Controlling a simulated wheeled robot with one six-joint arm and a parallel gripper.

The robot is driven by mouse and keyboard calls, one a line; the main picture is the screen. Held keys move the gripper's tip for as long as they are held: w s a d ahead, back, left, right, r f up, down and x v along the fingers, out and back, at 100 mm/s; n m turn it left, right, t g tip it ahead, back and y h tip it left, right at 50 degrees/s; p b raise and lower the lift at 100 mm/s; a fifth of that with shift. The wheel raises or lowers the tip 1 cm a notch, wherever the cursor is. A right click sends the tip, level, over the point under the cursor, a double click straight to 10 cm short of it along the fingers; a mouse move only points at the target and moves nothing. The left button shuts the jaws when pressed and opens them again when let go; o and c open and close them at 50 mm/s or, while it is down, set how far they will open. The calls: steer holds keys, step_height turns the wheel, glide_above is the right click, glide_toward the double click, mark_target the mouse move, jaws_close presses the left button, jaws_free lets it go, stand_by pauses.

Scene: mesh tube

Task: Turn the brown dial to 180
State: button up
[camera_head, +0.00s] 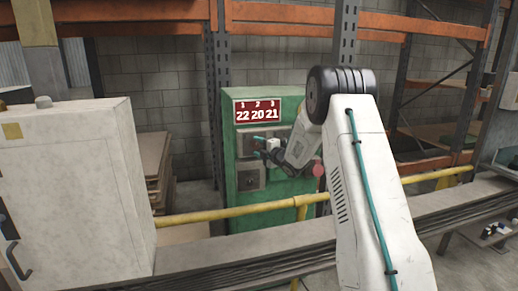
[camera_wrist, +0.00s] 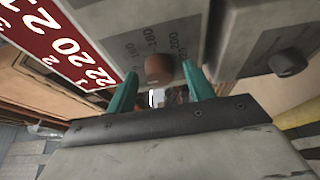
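The brown dial (camera_wrist: 159,68) shows in the wrist view as a round knob on a grey plate (camera_wrist: 125,45). The plate carries printed numbers, of which 160, 180 and 200 can be read. The dial's pointer cannot be made out. My gripper (camera_head: 259,147) is at the front of the green cabinet (camera_head: 290,107) in the head view. Its two teal fingers are apart in the wrist view, one on each side of the dial, with gaps visible. I cannot tell how deep the fingertips reach around it. In the head view the dial cannot be made out behind my gripper.
A red sign (camera_head: 257,110) with 22, 20 and 21 sits above the dials. A dark knob (camera_wrist: 288,62) on a neighbouring grey box is close by in the wrist view. A yellow rail (camera_head: 235,212) crosses before the cabinet. A white cabinet (camera_head: 80,190) stands left.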

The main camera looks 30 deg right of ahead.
steer(key=c, duration=0.9)
steer(key=shift+f+m, duration=0.1)
steer(key=shift+m, duration=0.2)
steer(key=m, duration=0.2)
steer(key=m+t, duration=0.1)
steer(key=shift+a+f+m+t, duration=0.1)
steer(key=shift+f+m+t, duration=0.05)
steer(key=shift+m+t, duration=0.2)
steer(key=m+h, duration=0.1)
steer(key=m, duration=0.1)
steer(key=m+t, duration=0.1)
steer(key=m, duration=0.2)
steer(key=shift+a+f+t+h, duration=0.1)
steer(key=shift+f+t+h, duration=0.15)
steer(key=shift+h, duration=0.15)
steer(key=m+h, duration=0.1)
steer(key=m, duration=0.2)
steer(key=m+h, duration=0.1)
steer(key=m, duration=0.2)
steer(key=shift+w+a+m+t+h, duration=0.15)
steer(key=shift+m+t+h, duration=0.1)
steer(key=shift+t+h, duration=0.15)
steer(key=shift+a+m+h, duration=0.1)
steer(key=shift+m+h, duration=0.65)
steer(key=shift+m, duration=0.75)
steer(key=shift+m+h, duration=0.75)
steer(key=shift+m, duration=1.05)
